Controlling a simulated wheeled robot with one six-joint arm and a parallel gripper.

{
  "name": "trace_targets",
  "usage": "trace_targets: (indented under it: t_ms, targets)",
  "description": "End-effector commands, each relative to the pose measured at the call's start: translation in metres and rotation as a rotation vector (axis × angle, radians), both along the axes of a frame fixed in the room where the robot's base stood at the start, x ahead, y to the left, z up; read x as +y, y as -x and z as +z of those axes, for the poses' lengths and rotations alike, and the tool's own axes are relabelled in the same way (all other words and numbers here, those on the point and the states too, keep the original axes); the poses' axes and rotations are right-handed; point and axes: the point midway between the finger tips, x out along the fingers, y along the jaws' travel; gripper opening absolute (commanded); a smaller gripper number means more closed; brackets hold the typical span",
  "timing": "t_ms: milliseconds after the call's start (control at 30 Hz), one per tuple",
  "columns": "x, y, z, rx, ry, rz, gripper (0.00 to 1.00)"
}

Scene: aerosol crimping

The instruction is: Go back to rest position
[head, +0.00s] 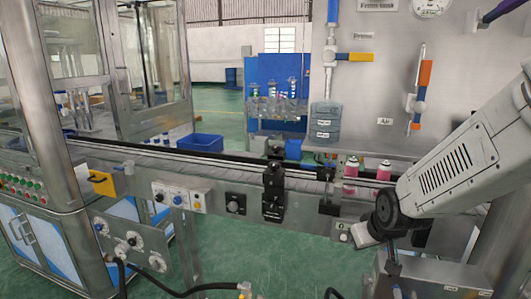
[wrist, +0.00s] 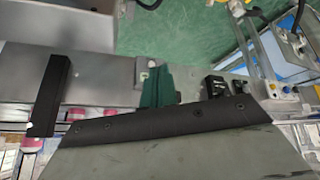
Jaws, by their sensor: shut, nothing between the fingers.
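My arm comes in from the right of the head view, its dark wrist joint in front of the conveyor's right part. My gripper (wrist: 160,118) fills the lower part of the wrist view as a broad dark plate with a black screwed edge. It is shut, with nothing seen held. In the head view the gripper is small and partly hidden, so its fingertips are unclear there. Two pink cans (head: 351,167) (head: 383,172) stand upright on the conveyor (head: 215,165), just left of my arm and apart from it. Pink cans (wrist: 76,113) also show at the wrist view's left.
A steel panel (head: 390,105) with valves and a gauge stands behind the conveyor at right. A black clamp post (head: 273,190) rises at the conveyor's front. A glazed machine cabinet (head: 45,75) stands left, a blue bin (head: 200,143) behind. Green floor (head: 310,265) shows below.

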Motion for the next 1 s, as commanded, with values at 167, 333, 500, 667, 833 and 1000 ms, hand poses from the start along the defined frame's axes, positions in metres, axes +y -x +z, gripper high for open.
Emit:
trace_targets:
  t_ms: [167,333,500,667,833,1000]
  targets:
    - [-0.005,0.064,0.052,0.111,-0.025,-0.047,0.00]
    - [-0.009,0.135,0.089,0.229,-0.041,-0.100,0.00]
    - [-0.013,0.205,0.115,0.336,-0.046,-0.156,0.00]
    - [-0.016,0.251,0.126,0.406,-0.045,-0.194,0.00]
    - [-0.017,0.269,0.129,0.437,-0.045,-0.210,0.00]
    - [-0.017,0.269,0.129,0.440,-0.044,-0.210,0.00]
